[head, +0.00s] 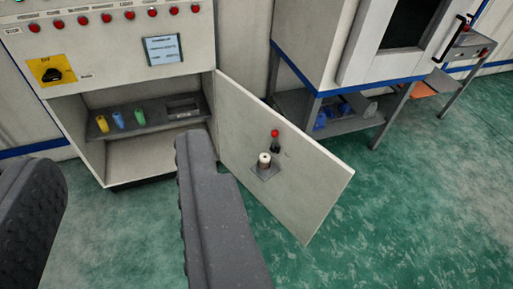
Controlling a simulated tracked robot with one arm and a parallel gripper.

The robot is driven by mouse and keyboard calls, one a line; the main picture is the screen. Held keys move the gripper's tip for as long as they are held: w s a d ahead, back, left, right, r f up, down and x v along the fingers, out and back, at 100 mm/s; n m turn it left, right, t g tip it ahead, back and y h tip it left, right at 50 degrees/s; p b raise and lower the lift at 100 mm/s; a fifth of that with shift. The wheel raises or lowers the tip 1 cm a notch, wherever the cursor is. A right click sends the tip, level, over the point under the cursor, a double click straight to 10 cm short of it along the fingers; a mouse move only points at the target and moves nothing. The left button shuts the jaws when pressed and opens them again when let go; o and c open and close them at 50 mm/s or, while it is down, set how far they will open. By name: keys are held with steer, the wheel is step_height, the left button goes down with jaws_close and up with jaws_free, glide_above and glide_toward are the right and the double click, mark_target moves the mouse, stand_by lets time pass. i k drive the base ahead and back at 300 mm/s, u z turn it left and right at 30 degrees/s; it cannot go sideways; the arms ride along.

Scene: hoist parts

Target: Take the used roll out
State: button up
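A small pale roll (264,159) stands upright on a grey bracket (265,172) on the inner face of the open cabinet door (296,187). Whether it is the used one cannot be told from its look. My gripper (115,160) is open in the foreground, with one dark finger at the left edge and the other near the middle.
The cabinet shelf (150,129) holds yellow (102,124), blue (118,119) and green (139,116) cylinders and a dark tray (183,107). A red knob (275,133) sits above the roll. A machine on a stand (345,122) is at the back right. Green floor (430,210) is clear at right.

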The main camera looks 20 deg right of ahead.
mark_target(265, 158)
steer(key=z, duration=0.55)
steer(key=i, duration=1.3)
steer(key=z, duration=0.85)
steer(key=k, duration=0.65)
steer(key=z, duration=0.3)
steer(key=i, duration=0.65)
steer(key=u, duration=0.15)
